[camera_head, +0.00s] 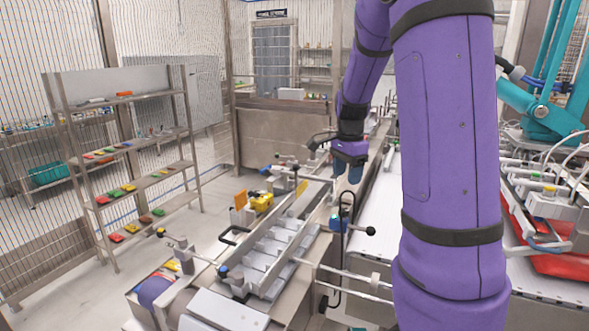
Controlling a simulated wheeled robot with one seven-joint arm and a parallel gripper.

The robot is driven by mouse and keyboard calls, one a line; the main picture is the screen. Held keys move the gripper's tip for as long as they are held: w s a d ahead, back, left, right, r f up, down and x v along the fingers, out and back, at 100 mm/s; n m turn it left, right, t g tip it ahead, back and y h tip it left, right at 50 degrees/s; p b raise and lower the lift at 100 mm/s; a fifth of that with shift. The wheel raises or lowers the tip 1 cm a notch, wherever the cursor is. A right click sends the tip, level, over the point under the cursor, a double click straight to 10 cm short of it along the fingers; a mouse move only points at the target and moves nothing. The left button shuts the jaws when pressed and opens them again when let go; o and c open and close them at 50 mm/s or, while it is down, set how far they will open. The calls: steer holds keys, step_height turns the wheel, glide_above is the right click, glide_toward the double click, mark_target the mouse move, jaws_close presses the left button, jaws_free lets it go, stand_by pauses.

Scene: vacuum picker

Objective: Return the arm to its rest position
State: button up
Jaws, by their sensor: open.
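My purple arm (447,120) rises in the right half of the head view and bends away from me. My gripper (348,172) hangs at its far end, pointing down, above the far part of the machine (270,262). Its fingers look small and dark blue. It is open, and nothing shows between the fingers. My upper arm hides part of the white surface behind it.
A shelf rack (122,170) with several red, green and yellow items stands at the left. A teal robot arm (548,110) stands at the right, near a red tray (553,262). The floor between rack and machine is clear.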

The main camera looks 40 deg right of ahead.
steer(key=s+a+r+n+t, duration=0.2)
steer(key=s+a+r+n, duration=0.3)
steer(key=s+a+n, duration=0.4)
steer(key=s+a+r+n+t, duration=0.3)
steer(key=s+a+r+n, duration=0.2)
steer(key=s+a+n, duration=0.5)
steer(key=s+a, duration=0.1)
steer(key=a, duration=0.4)
steer(key=shift+r+n, duration=0.3)
steer(key=shift+r, duration=0.1)
steer(key=shift+s, duration=0.1)
